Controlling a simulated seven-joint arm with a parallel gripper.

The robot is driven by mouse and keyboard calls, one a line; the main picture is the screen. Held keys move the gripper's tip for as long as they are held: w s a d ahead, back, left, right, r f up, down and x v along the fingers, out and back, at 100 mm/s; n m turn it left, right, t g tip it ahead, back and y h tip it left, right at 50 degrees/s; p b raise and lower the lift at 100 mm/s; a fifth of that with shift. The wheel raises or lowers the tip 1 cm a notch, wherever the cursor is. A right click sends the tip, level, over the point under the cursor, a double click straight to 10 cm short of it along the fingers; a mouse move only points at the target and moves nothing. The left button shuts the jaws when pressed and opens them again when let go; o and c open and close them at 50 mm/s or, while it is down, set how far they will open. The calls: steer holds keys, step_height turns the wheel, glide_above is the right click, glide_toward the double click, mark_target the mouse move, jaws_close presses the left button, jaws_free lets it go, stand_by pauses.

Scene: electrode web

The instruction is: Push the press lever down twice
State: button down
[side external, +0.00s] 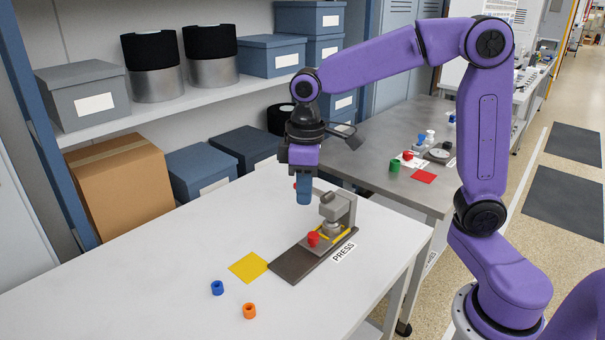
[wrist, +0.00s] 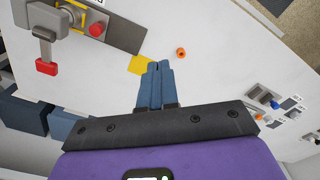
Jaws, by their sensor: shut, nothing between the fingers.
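The grey press (side external: 338,208) stands on a dark base plate (side external: 292,266) on the white table, beside a "PRESS" label. Its lever (wrist: 44,45) reaches out from the press to a red handle (wrist: 46,68), on the left in the wrist view. In the side view the lever is mostly hidden behind my gripper, and only a sliver of the red handle (side external: 295,186) shows. My gripper (side external: 304,203) is shut and empty, fingers down. Its blue fingers (wrist: 156,65) lie to the right of the handle in the wrist view, apart from it.
A red knob-like piece (side external: 313,239) sits on the base plate in front of the press. The table's left part is clear. A shelf with boxes (side external: 83,95) stands behind.

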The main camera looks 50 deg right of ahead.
steer(key=w+d+m, duration=0.5)
steer(key=w+d, duration=1)
steer(key=w, duration=0.4)
steer(key=w+d+m, duration=0.2)
steer(key=d, duration=0.6)
steer(key=shift+w+d+f, duration=0.25)
steer(key=shift+w+d, duration=0.1)
steer(key=shift+d, duration=0.05)
steer(key=shift+f, duration=0.1)
step_height(320, 180, down, 14)
steer(key=shift+r, duration=0.1)
